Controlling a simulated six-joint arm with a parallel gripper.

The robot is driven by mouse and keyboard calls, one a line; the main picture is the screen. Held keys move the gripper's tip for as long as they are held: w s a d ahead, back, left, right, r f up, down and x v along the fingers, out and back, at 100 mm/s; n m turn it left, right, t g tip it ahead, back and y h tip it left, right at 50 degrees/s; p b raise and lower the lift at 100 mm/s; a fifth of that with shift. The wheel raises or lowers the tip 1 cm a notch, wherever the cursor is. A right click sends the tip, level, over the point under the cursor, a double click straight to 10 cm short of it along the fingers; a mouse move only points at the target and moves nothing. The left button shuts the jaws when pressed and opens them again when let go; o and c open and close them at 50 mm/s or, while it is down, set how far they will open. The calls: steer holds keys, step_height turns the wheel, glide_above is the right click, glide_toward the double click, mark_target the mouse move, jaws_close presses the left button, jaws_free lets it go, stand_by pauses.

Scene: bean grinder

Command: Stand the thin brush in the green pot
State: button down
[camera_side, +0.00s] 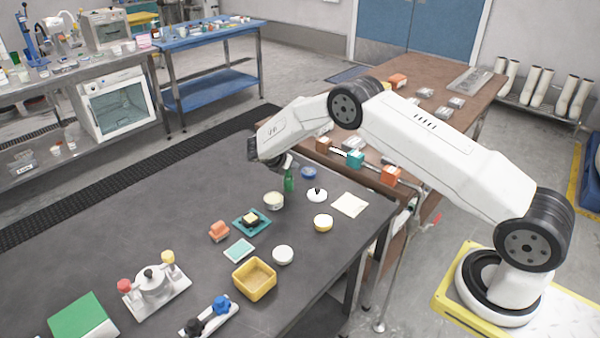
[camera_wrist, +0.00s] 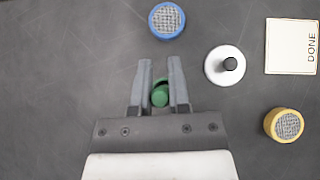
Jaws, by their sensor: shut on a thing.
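My gripper (camera_wrist: 160,70) is low over the far right part of the dark table. It is shut on a green, bottle-shaped thing (camera_side: 289,180); in the wrist view its round green top (camera_wrist: 160,95) shows between the fingers. It looks upright in the side view. I cannot tell whether it touches the table. I cannot make out a thin brush in either view, nor tell whether this green thing is the green pot. In the side view my wrist hides part of the area around the fingers.
Nearby are a blue-rimmed cup (camera_wrist: 167,20), a white lid with a black knob (camera_wrist: 224,65), a yellow cup (camera_wrist: 284,124) and a DONE card (camera_wrist: 292,46). A cream cup (camera_side: 273,200), teal tray (camera_side: 238,224) and yellow box (camera_side: 254,291) stand nearer.

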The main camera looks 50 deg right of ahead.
steer(key=shift+f, duration=0.15)
stand_by(0.3)
jaws_free()
stand_by(0.4)
step_height(320, 180, up, 7)
stand_by(1.4)
stand_by(0.3)
